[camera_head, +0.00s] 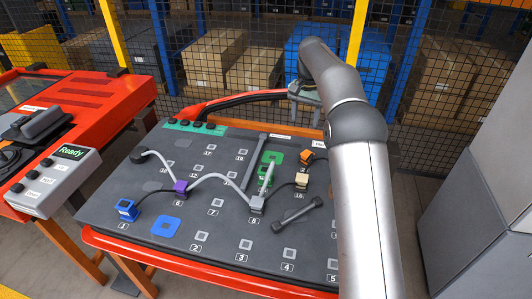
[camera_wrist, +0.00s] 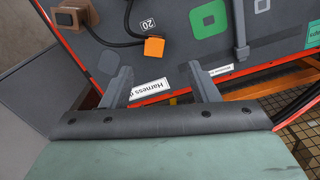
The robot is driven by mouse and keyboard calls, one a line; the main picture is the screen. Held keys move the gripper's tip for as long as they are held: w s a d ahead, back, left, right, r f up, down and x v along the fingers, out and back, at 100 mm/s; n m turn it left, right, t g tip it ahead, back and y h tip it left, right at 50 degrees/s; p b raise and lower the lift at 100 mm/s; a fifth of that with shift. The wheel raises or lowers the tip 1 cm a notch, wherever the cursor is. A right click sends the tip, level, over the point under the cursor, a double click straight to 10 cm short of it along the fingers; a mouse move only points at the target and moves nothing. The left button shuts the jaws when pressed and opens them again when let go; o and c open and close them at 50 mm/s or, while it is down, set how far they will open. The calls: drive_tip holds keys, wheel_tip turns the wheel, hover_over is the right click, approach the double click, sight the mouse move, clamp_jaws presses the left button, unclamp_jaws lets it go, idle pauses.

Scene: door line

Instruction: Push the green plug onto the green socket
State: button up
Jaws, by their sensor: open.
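The green socket (camera_head: 273,157) is a flat green pad with a square centre on the dark board's far right part. It also shows in the wrist view (camera_wrist: 209,18), near the top. I cannot see the plug in the wrist view. My gripper (camera_head: 306,107) is above the board's far edge, beyond the socket. In the wrist view its fingers (camera_wrist: 160,72) are spread and empty, with a white harness label beyond them.
An orange plug (camera_head: 306,159) on a black cable lies right of the socket. A grey bar (camera_head: 254,162) lies left of it. A purple plug (camera_head: 180,187), blue plug (camera_head: 126,210) and blue socket (camera_head: 166,227) are farther left. A mesh fence stands behind the board.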

drive_tip(key=s+a+n+b, duration=0.35)
drive_tip(key=a+n, duration=0.35)
drive_tip(key=n, duration=0.4)
drive_tip(key=n+b, duration=0.2)
drive_tip(key=n, duration=0.8)
approach(266, 169)
wheel_tip(266, 169, down, 12)
drive_tip(key=shift+r, duration=0.25)
clamp_jaws()
drive_tip(key=shift+r+p, duration=0.4)
drive_tip(key=shift+p, duration=0.05)
